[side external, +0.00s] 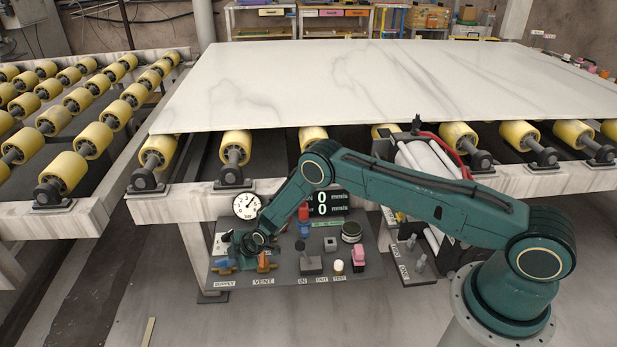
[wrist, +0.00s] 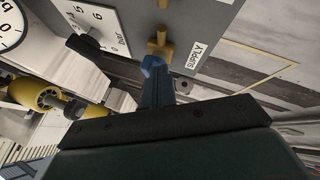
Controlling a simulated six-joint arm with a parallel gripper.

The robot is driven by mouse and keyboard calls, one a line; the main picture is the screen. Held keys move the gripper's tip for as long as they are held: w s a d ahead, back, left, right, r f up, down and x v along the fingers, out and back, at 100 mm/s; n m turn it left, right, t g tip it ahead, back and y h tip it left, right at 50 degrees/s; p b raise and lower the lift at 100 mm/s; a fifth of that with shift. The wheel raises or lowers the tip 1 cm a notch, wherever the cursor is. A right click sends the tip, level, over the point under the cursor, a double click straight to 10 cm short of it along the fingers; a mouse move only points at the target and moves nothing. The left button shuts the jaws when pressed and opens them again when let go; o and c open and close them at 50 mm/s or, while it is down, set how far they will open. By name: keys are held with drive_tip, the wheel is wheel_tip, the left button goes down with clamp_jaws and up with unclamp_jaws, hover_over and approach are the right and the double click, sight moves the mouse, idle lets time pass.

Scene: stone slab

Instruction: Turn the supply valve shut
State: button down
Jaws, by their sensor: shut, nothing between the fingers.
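The supply valve is a brass body (wrist: 160,45) with a blue handle (wrist: 152,62), beside the SUPPLY label (wrist: 195,55) in the wrist view. In the side view its blue handle (side external: 222,264) shows at the front left of the grey panel. My gripper (wrist: 154,78) is shut and empty. Its narrow fingers point at the blue handle and overlap its near end in the wrist view; I cannot tell whether they touch. In the side view my gripper (side external: 246,256) is low over the panel, just right of the supply valve, with its fingertips hard to make out.
An orange-handled vent valve (side external: 264,262) stands close to the right of my gripper. A round gauge (side external: 246,205) stands behind. The panel (side external: 300,268) also carries switches, knobs and a pink-topped part (side external: 358,256). A stone slab (side external: 370,85) lies on rollers above and behind.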

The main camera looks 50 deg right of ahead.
drive_tip(key=n+y, duration=0.1)
drive_tip(key=d+n+g+y, duration=0.1)
drive_tip(key=n, duration=0.1)
drive_tip(key=w+n+g, duration=0.1)
drive_tip(key=n, duration=0.1)
drive_tip(key=shift+d+y, duration=0.4)
drive_tip(key=shift+w+d, duration=0.35)
drive_tip(key=shift+w, duration=0.15)
drive_tip(key=shift+w+d, duration=0.15)
drive_tip(key=shift+w, duration=0.6)
